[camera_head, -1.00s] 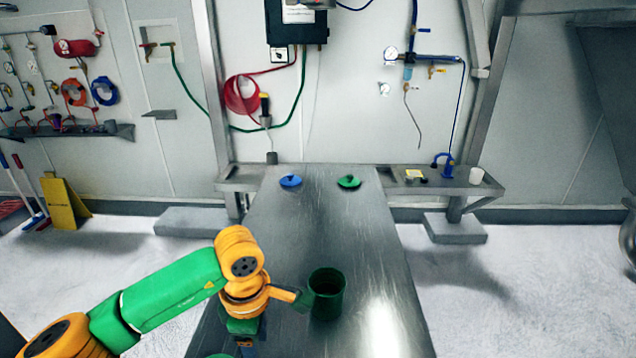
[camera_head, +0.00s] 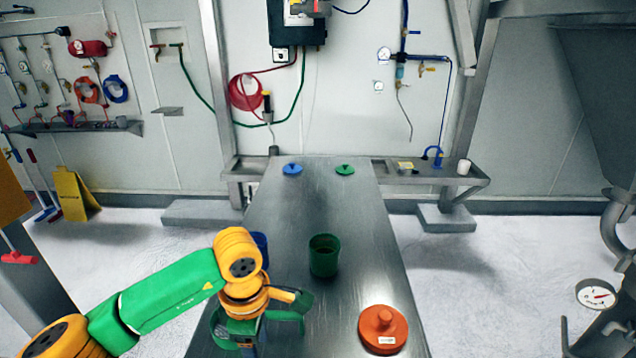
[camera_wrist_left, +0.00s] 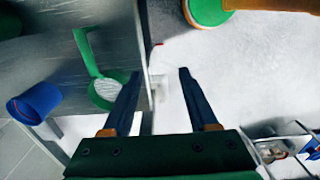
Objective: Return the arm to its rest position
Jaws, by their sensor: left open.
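My left arm, orange and green, comes in from the left in the head view and bends down at the table's near left side. My left gripper shows in the wrist view (camera_wrist_left: 160,74) with its two dark fingers apart and nothing between them. In the head view its fingertips are hard to make out below the wrist. A green piece with a long handle and a pale mesh-like round part (camera_wrist_left: 108,92) lies beyond the left finger in the wrist view. My right gripper is not in view.
On the steel table (camera_head: 330,210) stand a green cup (camera_head: 323,257), an orange lid (camera_head: 383,328), a blue lid (camera_head: 292,169) and a green lid (camera_head: 345,169). A blue cup (camera_head: 260,243) is partly hidden behind my arm. The table's middle is mostly clear.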

